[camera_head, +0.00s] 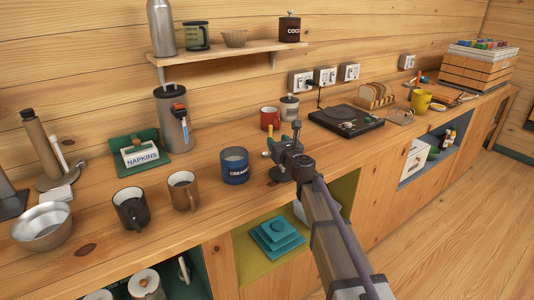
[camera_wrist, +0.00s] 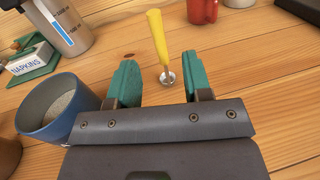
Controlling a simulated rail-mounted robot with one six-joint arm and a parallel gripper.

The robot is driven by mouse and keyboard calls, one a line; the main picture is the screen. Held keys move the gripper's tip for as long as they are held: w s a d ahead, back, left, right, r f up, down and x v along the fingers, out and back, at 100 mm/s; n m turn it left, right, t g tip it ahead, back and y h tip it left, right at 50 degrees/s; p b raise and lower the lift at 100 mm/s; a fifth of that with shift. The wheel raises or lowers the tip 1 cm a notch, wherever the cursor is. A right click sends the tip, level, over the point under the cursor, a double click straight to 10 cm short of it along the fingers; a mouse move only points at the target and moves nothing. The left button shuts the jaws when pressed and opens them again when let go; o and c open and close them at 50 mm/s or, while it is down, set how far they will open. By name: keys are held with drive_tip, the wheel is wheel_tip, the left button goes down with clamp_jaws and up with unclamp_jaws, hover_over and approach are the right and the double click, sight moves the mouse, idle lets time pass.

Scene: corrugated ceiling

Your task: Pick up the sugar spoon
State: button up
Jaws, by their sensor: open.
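The sugar spoon (camera_wrist: 158,38) has a yellow handle and a small metal bowl. In the wrist view its bowl end lies between my fingertips in the picture and its handle points up, away from me. I cannot tell its exact tilt or height. My gripper (camera_wrist: 159,69) is open, with teal fingers on either side of the spoon's lower end, and no contact shows. In the head view my gripper (camera_head: 277,152) is low over the counter, right of the blue creamer cup, and a bit of yellow shows beside it; most of the spoon is hidden there.
The blue creamer cup (camera_head: 234,167) stands close left of my gripper; it also shows in the wrist view (camera_wrist: 45,125). A red mug (camera_head: 269,118) and a canister (camera_head: 289,107) stand behind. A black turntable-like device (camera_head: 345,120) is to the right. Brown mugs (camera_head: 183,192) stand left.

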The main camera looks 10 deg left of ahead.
drive_tip(key=x, duration=0.8)
drive_tip(key=shift+w+a+f, duration=0.15)
drive_tip(key=shift+w+a, duration=0.05)
drive_tip(key=shift+w, duration=0.1)
drive_tip(key=shift+s, duration=0.1)
clamp_jaws()
